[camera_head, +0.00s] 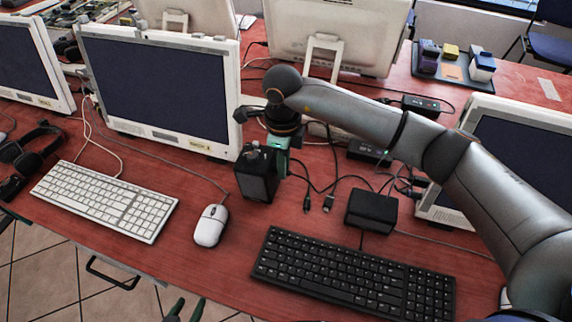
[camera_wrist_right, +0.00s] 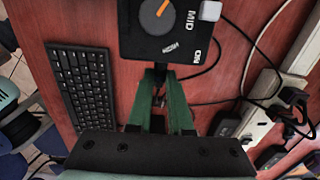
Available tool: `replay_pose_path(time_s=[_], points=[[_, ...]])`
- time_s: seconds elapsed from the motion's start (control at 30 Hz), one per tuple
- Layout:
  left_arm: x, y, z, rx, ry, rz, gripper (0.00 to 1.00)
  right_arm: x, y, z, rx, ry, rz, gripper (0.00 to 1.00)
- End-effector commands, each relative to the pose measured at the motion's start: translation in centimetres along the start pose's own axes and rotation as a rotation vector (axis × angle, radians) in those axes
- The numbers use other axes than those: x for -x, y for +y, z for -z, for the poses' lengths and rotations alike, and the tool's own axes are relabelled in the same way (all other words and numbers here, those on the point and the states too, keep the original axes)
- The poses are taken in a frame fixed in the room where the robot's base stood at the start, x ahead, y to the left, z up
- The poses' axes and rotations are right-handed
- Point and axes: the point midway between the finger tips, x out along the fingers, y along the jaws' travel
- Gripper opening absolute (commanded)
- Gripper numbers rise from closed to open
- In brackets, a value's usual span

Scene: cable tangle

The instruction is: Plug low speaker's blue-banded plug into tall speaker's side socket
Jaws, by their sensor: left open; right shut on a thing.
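The tall speaker (camera_head: 257,178) stands upright on the red desk, left of my right gripper. The low speaker (camera_head: 371,210) is a flat black box to the right. My right gripper (camera_head: 279,160) is right beside the tall speaker. Its green fingers (camera_wrist_right: 161,85) are shut on a small dark thing, likely the plug, at the speaker's edge. The fingers mostly hide it; I cannot see its blue band, the socket or whether it is inserted. My left gripper (camera_head: 185,311) is open and empty at the bottom edge.
Loose black cables with ends (camera_head: 328,203) lie between the speakers. A black keyboard (camera_head: 355,275), white mouse (camera_head: 210,225) and white keyboard (camera_head: 104,200) lie in front. A monitor (camera_head: 160,90) stands behind. A pale power strip (camera_wrist_right: 262,112) shows in the right wrist view.

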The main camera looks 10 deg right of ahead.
Motion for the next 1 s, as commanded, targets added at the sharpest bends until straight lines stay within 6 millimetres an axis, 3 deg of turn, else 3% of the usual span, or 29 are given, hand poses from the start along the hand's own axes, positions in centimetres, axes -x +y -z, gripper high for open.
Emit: replay_pose_path(time_s=[0.4,0.43,0.7,1.0], points=[[-0.06,-0.01,-0.05,0.0,0.0,0.0,0.5,-0.24,0.21,-0.28,0.003,-0.006,-0.003,0.0],[-0.06,0.0,-0.04,0.0,0.0,0.0,0.5,-0.24,0.21,-0.28,0.003,-0.006,-0.003,0.21],[-0.05,-0.01,-0.02,0.0,0.001,0.0,0.5,-0.15,0.12,-0.18,0.002,-0.003,-0.002,0.52],[-0.04,0.0,-0.03,0.0,0.0,0.0,0.5,-0.1,0.07,-0.13,0.001,-0.002,-0.001,0.53]])
